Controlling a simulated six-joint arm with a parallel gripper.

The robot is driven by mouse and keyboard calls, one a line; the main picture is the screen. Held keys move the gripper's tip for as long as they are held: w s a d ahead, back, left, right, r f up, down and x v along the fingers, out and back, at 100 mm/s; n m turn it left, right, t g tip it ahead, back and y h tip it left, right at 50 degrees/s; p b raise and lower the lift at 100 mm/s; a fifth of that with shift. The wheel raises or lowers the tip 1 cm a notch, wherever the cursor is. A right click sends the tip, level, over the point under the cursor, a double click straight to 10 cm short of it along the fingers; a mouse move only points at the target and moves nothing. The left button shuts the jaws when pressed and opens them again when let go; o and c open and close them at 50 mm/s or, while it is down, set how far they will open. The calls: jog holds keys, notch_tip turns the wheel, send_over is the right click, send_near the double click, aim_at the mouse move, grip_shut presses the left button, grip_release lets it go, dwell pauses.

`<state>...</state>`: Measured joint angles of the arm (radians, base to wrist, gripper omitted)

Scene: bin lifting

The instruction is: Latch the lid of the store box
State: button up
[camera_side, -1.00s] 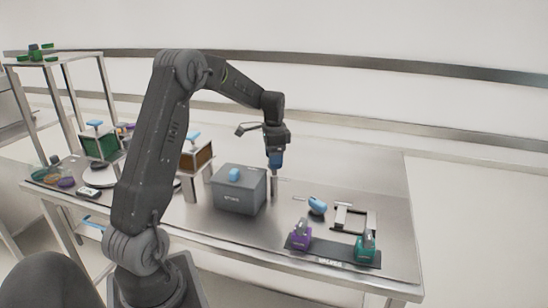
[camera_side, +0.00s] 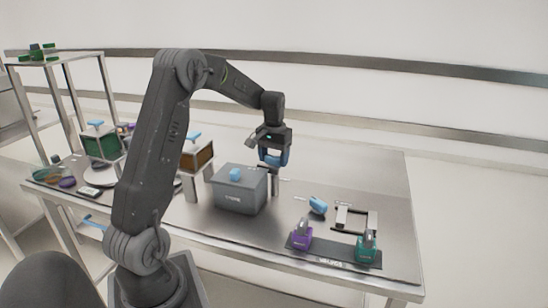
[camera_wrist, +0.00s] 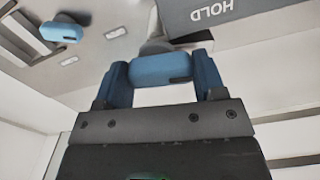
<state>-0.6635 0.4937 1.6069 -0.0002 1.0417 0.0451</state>
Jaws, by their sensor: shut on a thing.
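A grey panel marked HOLD (camera_wrist: 235,14) is close by at the upper right. Whether the handle belongs to the box's latch, and the latch's state, I cannot tell.
A loose blue-ended piece (camera_side: 318,205) lies right of the box. A purple padlock-like block (camera_side: 302,238) and a teal one (camera_side: 367,247) stand on a dark strip at the front right. Brown and green framed stands are at the left. The back right of the table is clear.

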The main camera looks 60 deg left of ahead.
aim_at(274, 156)
jog(key=shift+r+n, duration=0.1)
jog(key=shift+n, duration=0.8)
jog(key=o, duration=0.9)
notch_tip(274, 156, up, 14)
jog(key=shift+f, duration=0.1)
dwell(0.3)
